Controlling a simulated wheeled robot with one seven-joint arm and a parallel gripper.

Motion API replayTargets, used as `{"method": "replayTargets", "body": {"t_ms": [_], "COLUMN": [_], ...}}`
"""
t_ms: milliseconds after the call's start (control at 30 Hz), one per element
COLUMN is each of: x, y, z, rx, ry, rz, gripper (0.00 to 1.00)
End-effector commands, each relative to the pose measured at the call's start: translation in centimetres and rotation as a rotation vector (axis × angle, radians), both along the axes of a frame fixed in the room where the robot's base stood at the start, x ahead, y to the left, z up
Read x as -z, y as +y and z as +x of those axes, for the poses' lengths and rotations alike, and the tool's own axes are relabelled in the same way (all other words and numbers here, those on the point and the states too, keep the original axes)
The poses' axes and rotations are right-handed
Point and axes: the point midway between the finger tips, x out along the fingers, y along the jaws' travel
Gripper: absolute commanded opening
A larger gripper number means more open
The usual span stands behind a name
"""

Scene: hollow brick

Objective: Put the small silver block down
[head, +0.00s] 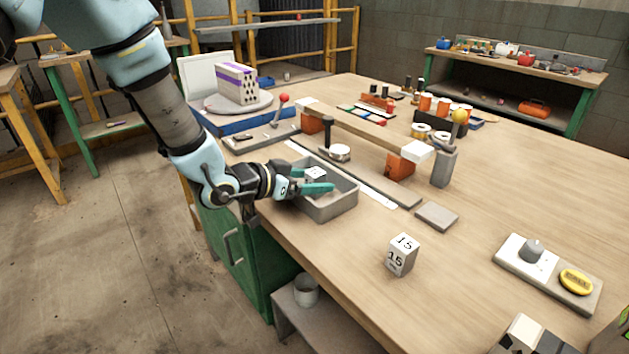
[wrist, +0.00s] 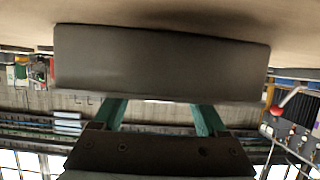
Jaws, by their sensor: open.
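A small silver-grey block (head: 316,173) with dark markings shows at the grey tray (head: 333,210), just by my fingers. My gripper (head: 311,181) reaches in from the left over the tray, with its teal fingers apart and the block beside or between them; I cannot tell whether they touch it. The block's underside is hidden, so its contact with the tray floor cannot be seen. In the wrist view, my teal fingers (wrist: 160,117) are spread, and a broad dark grey face fills the space beyond them. I cannot tell for sure what that face belongs to.
A larger pale block marked 15 (head: 402,256) stands on the wooden table (head: 480,240). A flat grey plate (head: 436,216) lies right of the tray. A beam (head: 350,121) on orange supports stands behind it.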

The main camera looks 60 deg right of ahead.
Motion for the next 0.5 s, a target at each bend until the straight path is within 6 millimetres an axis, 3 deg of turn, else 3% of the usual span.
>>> {"method": "replayTargets", "body": {"t_ms": [500], "x": [-3.7], "y": [8.7], "z": [2.9], "rx": [-0.004], "ry": [-0.001], "rz": [0.0], "gripper": [0.75]}}
